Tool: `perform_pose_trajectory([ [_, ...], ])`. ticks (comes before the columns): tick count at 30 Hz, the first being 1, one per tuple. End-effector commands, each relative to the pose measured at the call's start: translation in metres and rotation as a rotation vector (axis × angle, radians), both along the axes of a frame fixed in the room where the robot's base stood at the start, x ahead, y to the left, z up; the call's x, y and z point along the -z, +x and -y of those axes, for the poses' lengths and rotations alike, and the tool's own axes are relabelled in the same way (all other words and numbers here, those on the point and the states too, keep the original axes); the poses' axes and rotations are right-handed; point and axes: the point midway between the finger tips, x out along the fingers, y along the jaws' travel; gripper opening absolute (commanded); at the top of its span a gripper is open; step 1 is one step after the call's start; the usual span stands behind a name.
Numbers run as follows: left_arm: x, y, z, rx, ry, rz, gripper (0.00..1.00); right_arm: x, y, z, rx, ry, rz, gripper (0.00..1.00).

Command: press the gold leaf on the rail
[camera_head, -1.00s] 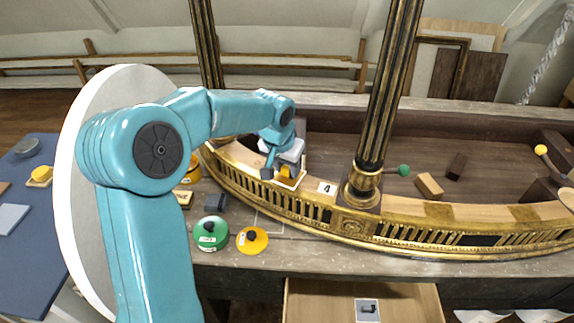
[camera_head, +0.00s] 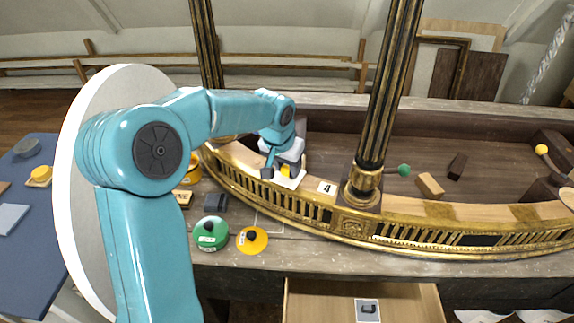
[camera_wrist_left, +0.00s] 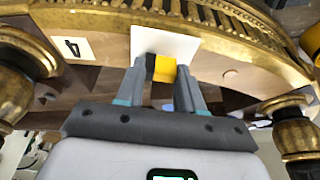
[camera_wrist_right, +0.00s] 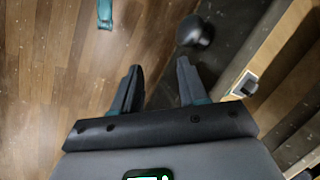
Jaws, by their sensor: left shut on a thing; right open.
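The curved gilt rail (camera_head: 320,214) runs across the console, with a white square sheet (camera_head: 289,182) lying on its pale top left of the number 4 card (camera_head: 327,188). My left gripper (camera_head: 280,171) is shut on a yellow and black block (camera_wrist_left: 161,69). In the left wrist view the block is over the near edge of the white sheet (camera_wrist_left: 163,43); I cannot tell whether it touches. No bare gold leaf shows there; anything under the sheet is hidden. My right gripper (camera_wrist_right: 156,88) is open and empty above a wooden floor, outside the head view.
Black and gold columns (camera_head: 385,95) rise close by. A green round pot (camera_head: 210,233) and a yellow one (camera_head: 252,240) stand in front of the rail. Behind it lie a wooden block (camera_head: 430,185) and a green knob (camera_head: 404,170). An open drawer (camera_head: 410,300) is below.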

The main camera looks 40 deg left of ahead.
Motion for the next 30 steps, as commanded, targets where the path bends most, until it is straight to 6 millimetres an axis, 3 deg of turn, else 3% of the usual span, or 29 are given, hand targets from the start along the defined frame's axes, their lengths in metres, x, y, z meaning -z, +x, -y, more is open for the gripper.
perform_pose_trajectory([
  [8, 0.000, -0.001, 0.001, 0.001, -0.003, -0.008, 0.12, -0.002, 0.000, 0.000, 0.000, 0.000, 0.000, 0.43],
  [30, -0.066, -0.001, 0.000, 0.000, -0.002, -0.003, 0.12, -0.050, 0.000, 0.000, 0.000, 0.000, 0.000, 0.43],
])
